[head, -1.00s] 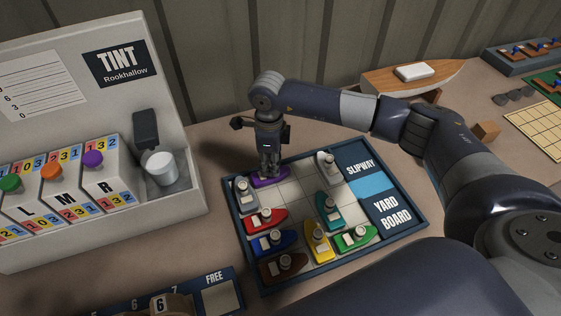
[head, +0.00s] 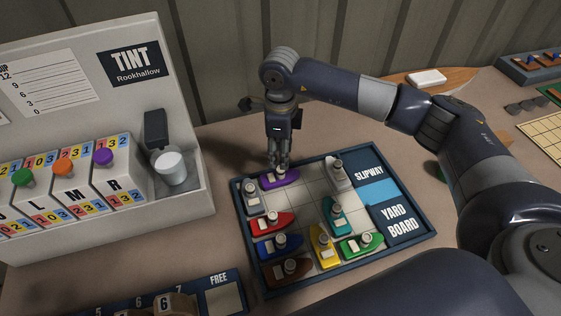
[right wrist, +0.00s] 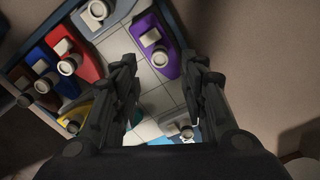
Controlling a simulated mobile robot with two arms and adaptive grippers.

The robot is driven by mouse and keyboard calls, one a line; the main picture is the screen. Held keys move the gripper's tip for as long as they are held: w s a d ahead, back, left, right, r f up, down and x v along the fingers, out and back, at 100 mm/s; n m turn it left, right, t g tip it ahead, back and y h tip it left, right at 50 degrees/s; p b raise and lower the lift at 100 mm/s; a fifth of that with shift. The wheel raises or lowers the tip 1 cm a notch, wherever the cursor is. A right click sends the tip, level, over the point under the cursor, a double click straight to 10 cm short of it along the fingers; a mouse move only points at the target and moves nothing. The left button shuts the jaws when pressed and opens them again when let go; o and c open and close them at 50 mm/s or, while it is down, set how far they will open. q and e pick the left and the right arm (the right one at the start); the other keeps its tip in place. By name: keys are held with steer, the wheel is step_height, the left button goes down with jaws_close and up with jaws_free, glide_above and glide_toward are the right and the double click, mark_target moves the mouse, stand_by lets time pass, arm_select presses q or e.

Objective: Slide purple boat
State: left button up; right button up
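The purple boat (head: 285,179) lies at the far edge of the yard board (head: 430,232), right of the grey boat (head: 255,200) in the far-left corner. My right gripper (head: 279,164) points down just above the purple boat. In the right wrist view its two fingers (right wrist: 164,66) stand apart with nothing between them, and the purple boat (right wrist: 163,62) shows below and between the tips, apart from them. My left gripper is not in view.
Red (head: 272,222), blue (head: 280,245), brown (head: 286,271), yellow (head: 325,246), green (head: 362,246), teal (head: 336,218) and white (head: 339,175) boats share the board. Bare cells lie right of the purple boat. The tint machine (head: 180,60) stands left.

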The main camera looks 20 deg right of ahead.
step_height(320, 180, up, 6)
stand_by(0.6)
